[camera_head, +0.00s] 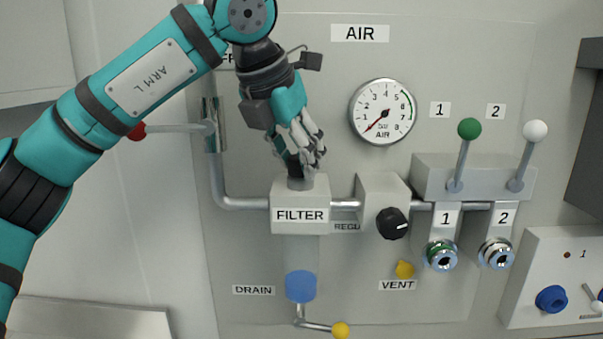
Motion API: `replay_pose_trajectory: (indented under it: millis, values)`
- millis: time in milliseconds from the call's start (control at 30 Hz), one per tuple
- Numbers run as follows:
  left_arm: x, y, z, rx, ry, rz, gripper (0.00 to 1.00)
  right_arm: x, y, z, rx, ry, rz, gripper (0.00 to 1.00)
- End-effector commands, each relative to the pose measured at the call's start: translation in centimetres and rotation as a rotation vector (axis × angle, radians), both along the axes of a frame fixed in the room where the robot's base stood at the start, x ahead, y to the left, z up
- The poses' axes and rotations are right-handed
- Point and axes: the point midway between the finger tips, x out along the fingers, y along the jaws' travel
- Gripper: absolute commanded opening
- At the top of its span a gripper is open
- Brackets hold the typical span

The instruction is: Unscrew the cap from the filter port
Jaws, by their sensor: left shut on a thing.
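The filter housing (322,198) is a light grey block labelled FILTER on the panel. Its port (300,183) is a short grey neck on top. My left gripper (305,164) points down right above the port and is shut on a dark piece at the neck, which looks like the cap. The fingers hide most of the cap, so I cannot tell whether it still touches the port. My right gripper is not in view.
A pipe (238,203) joins the filter from the left. A red-ended lever (175,128) sits behind my left arm. The pressure gauge (382,112) and regulator knob (392,223) are to the right. A blue drain part (300,286) is below.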

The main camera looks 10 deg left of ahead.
Motion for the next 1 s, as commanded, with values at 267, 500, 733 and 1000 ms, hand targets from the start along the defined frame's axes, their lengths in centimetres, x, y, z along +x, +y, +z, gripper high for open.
replay_pose_trajectory:
  millis: [267, 500, 733, 1000]
  values:
    - [0.0, -0.1, 0.0, -0.001, -0.001, 0.166, 0.0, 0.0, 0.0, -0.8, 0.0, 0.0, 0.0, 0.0]
    - [0.0, -0.1, 0.0, 0.0, 0.0, 0.172, 0.0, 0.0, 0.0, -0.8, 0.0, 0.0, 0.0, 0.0]
    - [0.0, -0.2, 0.0, 0.0, 0.0, 0.345, 0.0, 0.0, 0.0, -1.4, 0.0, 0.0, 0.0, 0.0]
    - [0.0, -0.3, 0.0, 0.0, 0.0, 0.341, 0.0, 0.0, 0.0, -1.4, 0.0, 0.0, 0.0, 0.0]
